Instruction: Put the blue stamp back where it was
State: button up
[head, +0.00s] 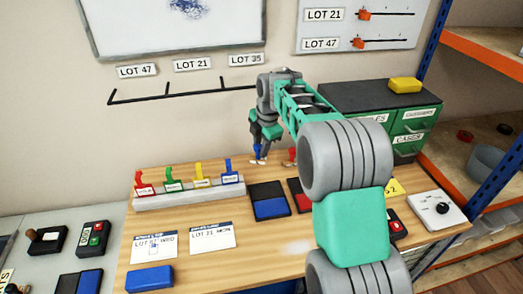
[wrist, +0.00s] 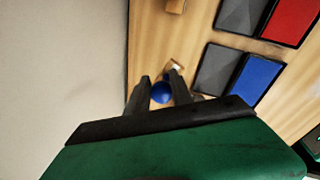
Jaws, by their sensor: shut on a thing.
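The blue stamp (head: 258,149) is held upright in my gripper (head: 261,140), over the back of the wooden table behind the ink pads. In the wrist view its round blue knob (wrist: 161,92) sits between the two fingers of my gripper (wrist: 160,85), which are shut on it. I cannot tell whether its base touches the table. The blue ink pad (head: 270,209) lies open in front of it; it also shows in the wrist view (wrist: 257,80). A red stamp (head: 291,155) stands just to the right, partly hidden by my arm.
A rack (head: 190,195) with several coloured clips stands to the left. The red ink pad (head: 301,196) is beside the blue one, partly behind my arm. Two lot cards (head: 212,235) and a blue box (head: 150,279) lie in front. A green drawer cabinet (head: 412,124) stands at back right.

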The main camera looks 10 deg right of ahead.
aim_at(266, 158)
jog(key=f, duration=0.1)
jog(key=w+f+p, duration=0.1)
jog(key=f, duration=0.1)
jog(key=f+p, duration=0.1)
jog(key=shift+w+d+f, duration=0.15)
jog(key=shift+w+d, duration=0.1)
jog(key=shift+w, duration=0.1)
jog(key=shift+f+b, duration=0.3)
jog(key=shift+f, duration=0.2)
jog(key=o, duration=1.1)
jog(key=shift+c, duration=0.2)
jog(key=shift+r, duration=0.45)
jog(key=b+v, duration=0.3)
jog(key=v, duration=0.8)
jog(key=s+a+r+m+t, duration=0.1)
jog(key=s+a+r+m, duration=0.1)
jog(key=s+m, duration=1.1)
jog(key=s+f+m, duration=0.3)
jog(key=s+m, duration=0.1)
jog(key=s, duration=0.4)
jog(key=s+f+m+h, duration=0.1)
jog(key=s+f+m, duration=0.2)
jog(key=s+m, duration=0.2)
jog(key=s, duration=0.3)
jog(key=shift+d+f, duration=0.25)
jog(key=shift+d, duration=0.15)
